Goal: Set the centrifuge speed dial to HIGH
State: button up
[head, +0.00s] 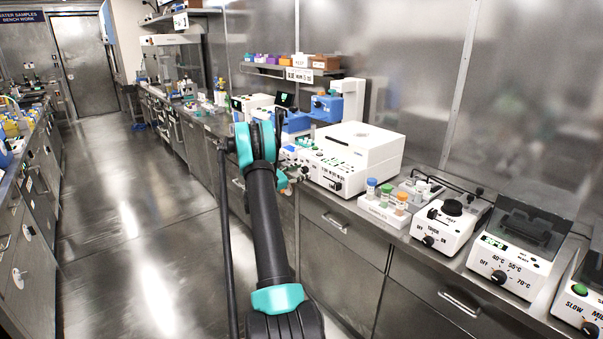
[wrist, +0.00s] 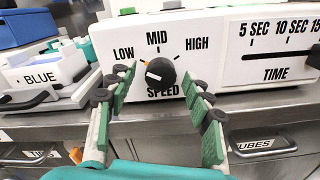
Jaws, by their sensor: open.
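The white centrifuge (head: 362,148) stands on the right-hand bench in the head view. Its front panel fills the top of the wrist view, with a black SPEED dial (wrist: 160,73) marked LOW, MID and HIGH from left to right. The dial's white and orange mark is on its left side, facing the LOW side. My gripper (wrist: 161,80) is open, with one green-padded finger on each side of the dial. I cannot tell whether either finger touches it. In the head view my arm hides most of the gripper.
A TIME slider (wrist: 282,53) is right of the dial. A white device labelled BLUE (wrist: 41,77) is at the left. Steel drawers lie below the bench edge. The aisle floor (head: 140,230) is clear.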

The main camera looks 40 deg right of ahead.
jog(key=shift+d, duration=0.25)
jog(key=c, duration=1.2)
jog(key=shift+o, duration=0.2)
